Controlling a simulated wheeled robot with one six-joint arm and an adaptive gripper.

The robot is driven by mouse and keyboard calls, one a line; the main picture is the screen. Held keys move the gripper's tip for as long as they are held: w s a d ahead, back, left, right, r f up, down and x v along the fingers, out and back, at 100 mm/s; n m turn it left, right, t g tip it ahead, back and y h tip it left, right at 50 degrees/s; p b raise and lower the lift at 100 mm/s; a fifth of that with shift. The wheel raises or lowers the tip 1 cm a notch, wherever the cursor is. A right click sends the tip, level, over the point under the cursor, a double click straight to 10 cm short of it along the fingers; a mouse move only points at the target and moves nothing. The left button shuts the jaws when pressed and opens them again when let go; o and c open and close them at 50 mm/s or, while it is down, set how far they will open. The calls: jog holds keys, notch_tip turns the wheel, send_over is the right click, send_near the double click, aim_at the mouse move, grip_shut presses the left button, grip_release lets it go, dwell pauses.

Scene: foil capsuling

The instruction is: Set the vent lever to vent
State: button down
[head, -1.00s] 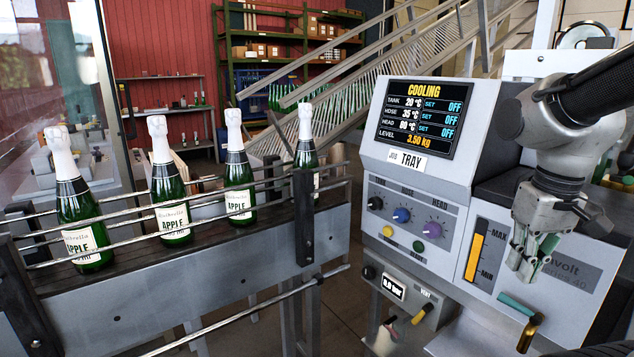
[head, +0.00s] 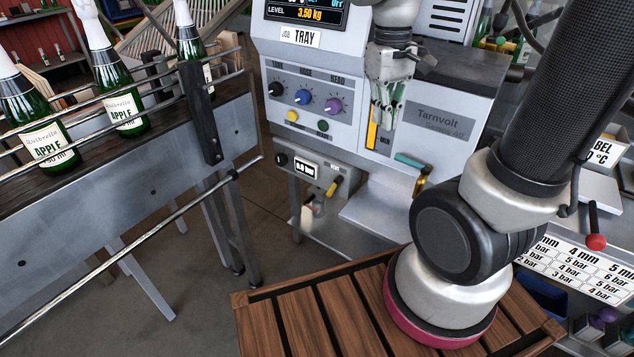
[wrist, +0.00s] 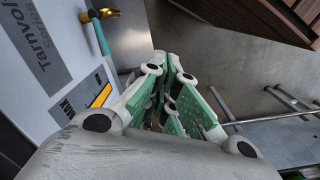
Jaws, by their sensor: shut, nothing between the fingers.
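The vent lever is a small yellow-handled lever (head: 333,186) on the low grey panel of the machine, right of a small pressure display (head: 306,167). Its handle appears tilted; I cannot read which setting it points to. My gripper (head: 383,120) is shut and empty, pointing down in front of the level gauge, above and to the right of the lever. In the wrist view my gripper (wrist: 168,108) shows its green-padded fingers together. The lever cannot be made out in the wrist view.
A teal-handled brass tap (head: 413,164) juts out right of the lever; it also shows in the wrist view (wrist: 99,34). Three knobs (head: 303,97) sit above the panel. The bottle conveyor (head: 130,180) stands left. A slatted wooden surface (head: 310,315) is in front.

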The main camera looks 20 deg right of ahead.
jog(key=w+a+f+n+g+h, duration=0.25)
jog(key=w+a+f, duration=0.25)
jog(key=w+f, duration=0.65)
jog(key=n+h, duration=0.1)
jog(key=n, duration=0.3)
send_near(334, 187)
jog(key=w+a+f, duration=0.2)
jog(key=a, duration=0.4)
jog(key=w+a+r+n, duration=0.1)
jog(key=w+r, duration=0.1)
jog(key=w, duration=0.2)
jog(key=shift+t+h, duration=0.25)
jog(key=shift+s+d+r+x, duration=0.2)
jog(key=shift+s+d+x, duration=0.1)
jog(key=shift+x, duration=1.8)
jog(key=shift+s+d+r+x, duration=0.15)
jog(key=shift+s+d+x, duration=0.15)
jog(key=shift+x, duration=1.85)
jog(key=shift+s+d+r+x, duration=0.2)
jog(key=shift+d+x, duration=0.1)
jog(key=shift+x, duration=1.8)
